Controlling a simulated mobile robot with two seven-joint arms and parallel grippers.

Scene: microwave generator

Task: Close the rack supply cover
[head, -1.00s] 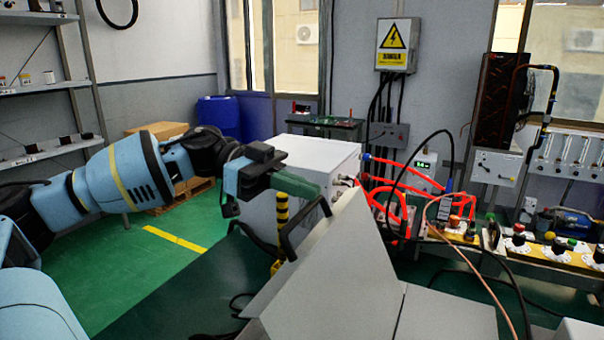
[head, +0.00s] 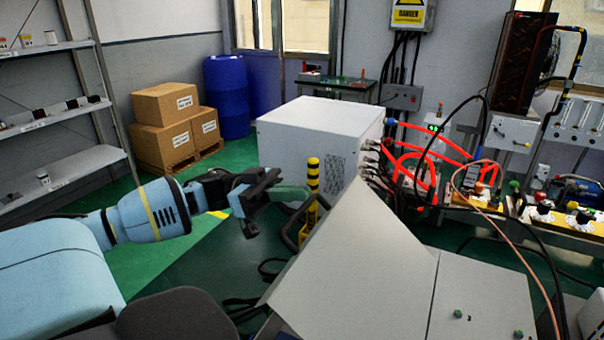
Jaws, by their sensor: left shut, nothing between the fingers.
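The rack supply cover (head: 355,265) is a large light grey panel in the lower middle of the head view. It stands raised and tilted, its edge sloping down to the left. A black bar handle (head: 288,232) sits on its left side. My left gripper (head: 300,193) is shut and empty, its greenish fingers side by side just above the upper end of the handle. I cannot tell whether the fingers touch the handle or the cover. My right gripper is not in view.
A white cabinet (head: 308,140) with cables stands behind the cover. A yellow-black post (head: 312,178) is close behind the gripper. Red hoses (head: 425,165) and loose cables crowd the right. Green floor is free at left, before cardboard boxes (head: 165,105).

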